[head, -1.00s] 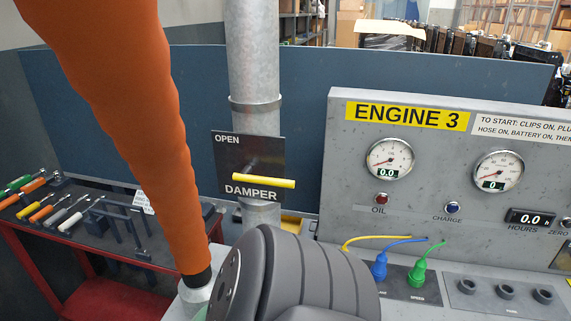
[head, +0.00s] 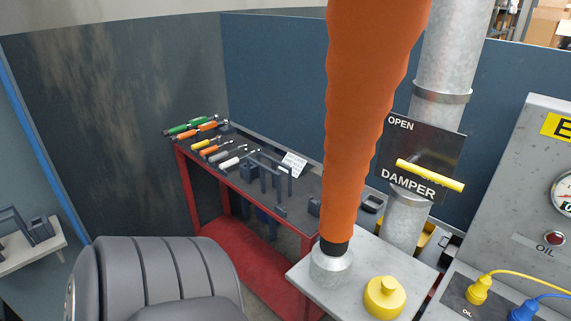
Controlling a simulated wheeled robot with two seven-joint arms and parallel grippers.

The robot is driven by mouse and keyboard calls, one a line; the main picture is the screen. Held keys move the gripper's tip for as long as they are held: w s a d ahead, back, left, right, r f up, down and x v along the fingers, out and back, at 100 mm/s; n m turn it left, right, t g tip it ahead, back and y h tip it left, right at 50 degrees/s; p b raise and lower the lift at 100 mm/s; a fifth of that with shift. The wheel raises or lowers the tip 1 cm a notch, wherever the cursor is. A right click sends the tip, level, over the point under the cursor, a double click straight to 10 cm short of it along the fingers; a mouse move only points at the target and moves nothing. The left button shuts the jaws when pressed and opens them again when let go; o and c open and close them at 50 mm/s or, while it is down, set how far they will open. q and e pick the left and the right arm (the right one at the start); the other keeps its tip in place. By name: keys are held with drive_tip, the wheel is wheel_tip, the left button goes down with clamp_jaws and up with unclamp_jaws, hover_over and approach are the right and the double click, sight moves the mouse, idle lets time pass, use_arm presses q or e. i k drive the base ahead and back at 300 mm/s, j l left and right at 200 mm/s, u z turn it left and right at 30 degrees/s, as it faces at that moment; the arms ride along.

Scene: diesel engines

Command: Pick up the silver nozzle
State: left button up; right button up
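A silver, flared nozzle (head: 331,266) stands upright on a grey stand (head: 362,262) in the lower middle of the head view. The wide orange hose (head: 372,95) comes down from the top of the picture and ends in a short black collar (head: 334,247) at the top of the nozzle. Neither of my grippers shows, so I cannot tell whether they are open or shut.
A yellow round cap (head: 385,299) is on the stand, right of the nozzle. A red tool bench (head: 262,262) with tools is behind left. A metal pipe (head: 440,65) with a damper plate and yellow handle (head: 430,175) rises behind right. The engine panel (head: 515,215) is at right.

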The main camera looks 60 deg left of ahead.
sight(331, 265)
drive_tip(key=l+u, duration=0.1)
drive_tip(key=u, duration=0.35)
drive_tip(key=k+u, duration=0.15)
drive_tip(key=u, duration=0.35)
drive_tip(key=k+u, duration=0.1)
drive_tip(key=u, duration=0.35)
drive_tip(key=i+j+z, duration=0.3)
drive_tip(key=k, duration=0.1)
